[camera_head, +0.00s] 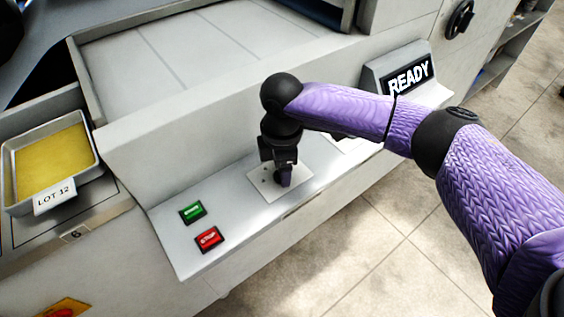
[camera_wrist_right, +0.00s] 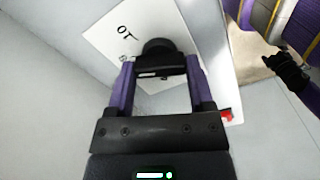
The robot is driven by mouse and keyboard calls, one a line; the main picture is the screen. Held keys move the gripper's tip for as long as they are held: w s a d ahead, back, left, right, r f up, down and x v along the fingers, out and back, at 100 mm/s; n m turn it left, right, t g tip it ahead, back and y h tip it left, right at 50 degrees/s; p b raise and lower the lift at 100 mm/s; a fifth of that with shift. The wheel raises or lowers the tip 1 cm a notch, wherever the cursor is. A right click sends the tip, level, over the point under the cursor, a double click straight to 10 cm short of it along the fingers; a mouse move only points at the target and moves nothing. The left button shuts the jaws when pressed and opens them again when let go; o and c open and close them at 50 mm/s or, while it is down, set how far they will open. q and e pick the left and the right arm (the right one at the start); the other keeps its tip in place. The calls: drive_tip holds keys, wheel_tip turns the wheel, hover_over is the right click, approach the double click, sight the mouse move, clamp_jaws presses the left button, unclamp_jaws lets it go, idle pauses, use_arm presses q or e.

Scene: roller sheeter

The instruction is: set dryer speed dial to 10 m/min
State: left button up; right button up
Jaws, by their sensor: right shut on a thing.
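The dryer speed dial (camera_wrist_right: 158,50) is a round black knob on a white scale plate (camera_head: 262,190), which is fixed to the sloped ledge of the machine. My right gripper (camera_head: 284,173) reaches down to it from above. In the right wrist view the two purple fingers (camera_wrist_right: 158,80) stand on either side of the dial and are shut on it. Part of a number, apparently a 10 seen turned round, shows on the plate at its upper left. The gripper hides most of the dial in the head view, and I cannot read its setting. My left gripper does not show.
A green button (camera_head: 193,212) and a red STOP button (camera_head: 209,239) sit left of the plate. A READY display (camera_head: 408,76) stands to the right. A metal tray (camera_head: 12,170) with a yellow sheet, labelled LOT 12, lies at the left. The floor in front looks clear.

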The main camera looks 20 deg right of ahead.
drive_tip(key=m+p, duration=0.1)
drive_tip(key=p, duration=0.1)
drive_tip(key=m+p, duration=0.3)
drive_tip(key=p, duration=0.2)
drive_tip(key=shift+r+m, duration=0.3)
drive_tip(key=shift+m, duration=0.1)
drive_tip(key=shift+f+m+p, duration=0.15)
drive_tip(key=shift+m+p, duration=0.6)
drive_tip(key=shift+m, duration=0.2)
drive_tip(key=shift+f+m+p, duration=0.1)
drive_tip(key=shift+m+p, duration=0.65)
drive_tip(key=shift+m, duration=0.2)
drive_tip(key=o, duration=1)
drive_tip(key=shift+o, duration=1.1)
